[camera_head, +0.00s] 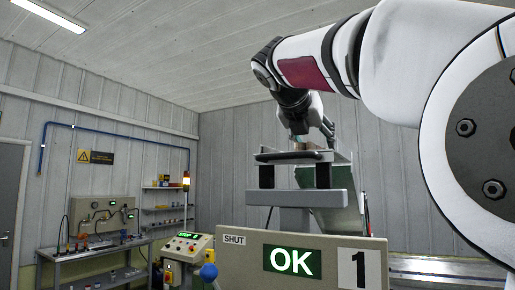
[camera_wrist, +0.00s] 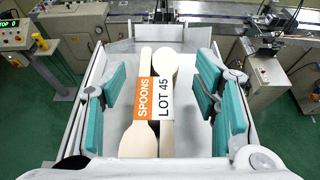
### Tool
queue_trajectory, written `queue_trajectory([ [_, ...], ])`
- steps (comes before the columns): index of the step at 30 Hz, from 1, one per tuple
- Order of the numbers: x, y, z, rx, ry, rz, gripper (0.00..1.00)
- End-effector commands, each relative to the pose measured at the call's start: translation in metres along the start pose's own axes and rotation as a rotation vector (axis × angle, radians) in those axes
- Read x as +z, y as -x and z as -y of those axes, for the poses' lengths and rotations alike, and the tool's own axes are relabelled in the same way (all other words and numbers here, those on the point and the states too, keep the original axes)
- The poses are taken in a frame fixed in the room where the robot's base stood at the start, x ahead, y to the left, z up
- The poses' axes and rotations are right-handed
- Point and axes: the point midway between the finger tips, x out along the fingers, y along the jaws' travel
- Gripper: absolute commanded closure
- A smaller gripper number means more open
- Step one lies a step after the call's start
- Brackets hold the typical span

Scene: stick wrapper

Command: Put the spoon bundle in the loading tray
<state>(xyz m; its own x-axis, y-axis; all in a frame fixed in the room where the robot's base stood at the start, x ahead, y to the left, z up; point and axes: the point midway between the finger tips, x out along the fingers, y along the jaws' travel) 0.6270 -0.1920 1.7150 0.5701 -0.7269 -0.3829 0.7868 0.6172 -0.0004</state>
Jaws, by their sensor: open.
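The spoon bundle (camera_wrist: 142,135) is a set of pale wooden spoons with an orange SPOONS and white LOT 45 band. In the wrist view it lies lengthwise on the pale floor of a grey-white walled tray (camera_wrist: 112,52), which looks like the loading tray. My gripper (camera_wrist: 165,100) is open above it, with teal pads to the left and right and visible gaps between them and the bundle. In the head view my arm reaches down to the raised machine; the gripper's fingers and the bundle are hard to make out there.
A panel sign (camera_head: 310,262) reading SHUT, OK and 1 stands in front of the machine in the head view. A green-lit STOP console (camera_head: 186,246) and a workbench (camera_head: 95,250) stand to the left. Machinery (camera_wrist: 262,60) lies behind the tray at right.

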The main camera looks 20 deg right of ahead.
Motion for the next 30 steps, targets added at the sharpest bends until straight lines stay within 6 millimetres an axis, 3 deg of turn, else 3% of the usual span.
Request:
queue_trajectory([
  [6, 0.000, 0.048, -0.002, 0.005, 0.000, 0.004, 0.44],
  [13, 0.000, 0.084, -0.001, 0.004, 0.001, 0.002, 0.44],
  [19, 0.000, 0.096, 0.000, 0.000, 0.000, 0.000, 0.44],
  [30, 0.000, 0.097, 0.000, 0.000, 0.000, 0.000, 0.44],
])
